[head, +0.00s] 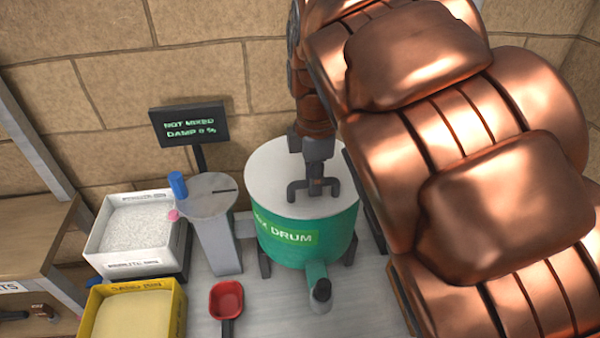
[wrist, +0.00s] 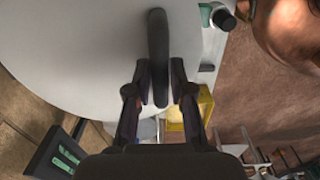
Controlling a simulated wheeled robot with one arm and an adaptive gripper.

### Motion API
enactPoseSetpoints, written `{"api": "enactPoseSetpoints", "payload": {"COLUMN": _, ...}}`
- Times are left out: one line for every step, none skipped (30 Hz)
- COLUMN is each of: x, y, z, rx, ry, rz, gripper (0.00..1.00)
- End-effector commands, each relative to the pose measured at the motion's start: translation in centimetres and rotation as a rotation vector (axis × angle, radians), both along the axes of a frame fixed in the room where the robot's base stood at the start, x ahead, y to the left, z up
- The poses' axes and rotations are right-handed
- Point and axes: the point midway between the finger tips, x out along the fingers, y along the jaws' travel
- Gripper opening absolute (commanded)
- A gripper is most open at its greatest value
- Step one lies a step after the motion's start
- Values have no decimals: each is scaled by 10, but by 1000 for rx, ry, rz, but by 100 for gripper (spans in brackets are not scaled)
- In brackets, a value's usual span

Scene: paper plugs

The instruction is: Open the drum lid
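The green drum (head: 335,240) stands on the pale bench, its round white lid (head: 268,180) lying flat on top. A dark grey bar handle (head: 298,192) rises from the lid. My gripper (head: 316,186) reaches down from above to the middle of the handle. In the wrist view the handle (wrist: 158,40) runs between the two fingertips of my gripper (wrist: 159,75). The fingers appear closed in against both its sides. The lid (wrist: 70,50) fills the upper left of that view. The far part of the lid is partly hidden behind my arm.
A grey pedestal (head: 220,235) with a blue cylinder (head: 178,185) stands left of the drum. A display (head: 190,124) reads "NOT MIXED". A white bin (head: 100,255), a yellow bin (head: 178,305) and a red scoop (head: 227,300) are at left. A spout (head: 319,285) projects from the drum's front.

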Motion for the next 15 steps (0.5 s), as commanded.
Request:
{"api": "enactPoseSetpoints", "payload": {"x": 0, "y": 0, "z": 0, "rx": 0, "ry": 0, "rz": 0, "gripper": 14}}
{"api": "enactPoseSetpoints", "payload": {"x": 0, "y": 0, "z": 0, "rx": 0, "ry": 0, "rz": 0, "gripper": 10}}
{"api": "enactPoseSetpoints", "payload": {"x": 0, "y": 0, "z": 0, "rx": 0, "ry": 0, "rz": 0, "gripper": 6}}
{"api": "enactPoseSetpoints", "payload": {"x": 0, "y": 0, "z": 0, "rx": 0, "ry": 0, "rz": 0, "gripper": 3}}
{"api": "enactPoseSetpoints", "payload": {"x": 0, "y": 0, "z": 0, "rx": 0, "ry": 0, "rz": 0, "gripper": 0}}
{"api": "enactPoseSetpoints", "payload": {"x": 0, "y": 0, "z": 0, "rx": 0, "ry": 0, "rz": 0, "gripper": 0}}
{"api": "enactPoseSetpoints", "payload": {"x": 0, "y": 0, "z": 0, "rx": 0, "ry": 0, "rz": 0, "gripper": 0}}
{"api": "enactPoseSetpoints", "payload": {"x": 0, "y": 0, "z": 0, "rx": 0, "ry": 0, "rz": 0, "gripper": 0}}
{"api": "enactPoseSetpoints", "payload": {"x": 0, "y": 0, "z": 0, "rx": 0, "ry": 0, "rz": 0, "gripper": 0}}
{"api": "enactPoseSetpoints", "payload": {"x": 0, "y": 0, "z": 0, "rx": 0, "ry": 0, "rz": 0, "gripper": 0}}
{"api": "enactPoseSetpoints", "payload": {"x": 0, "y": 0, "z": 0, "rx": 0, "ry": 0, "rz": 0, "gripper": 0}}
{"api": "enactPoseSetpoints", "payload": {"x": 0, "y": 0, "z": 0, "rx": 0, "ry": 0, "rz": 0, "gripper": 0}}
{"api": "enactPoseSetpoints", "payload": {"x": 0, "y": 0, "z": 0, "rx": 0, "ry": 0, "rz": 0, "gripper": 0}}
{"api": "enactPoseSetpoints", "payload": {"x": 0, "y": 0, "z": 0, "rx": 0, "ry": 0, "rz": 0, "gripper": 0}}
{"api": "enactPoseSetpoints", "payload": {"x": 0, "y": 0, "z": 0, "rx": 0, "ry": 0, "rz": 0, "gripper": 0}}
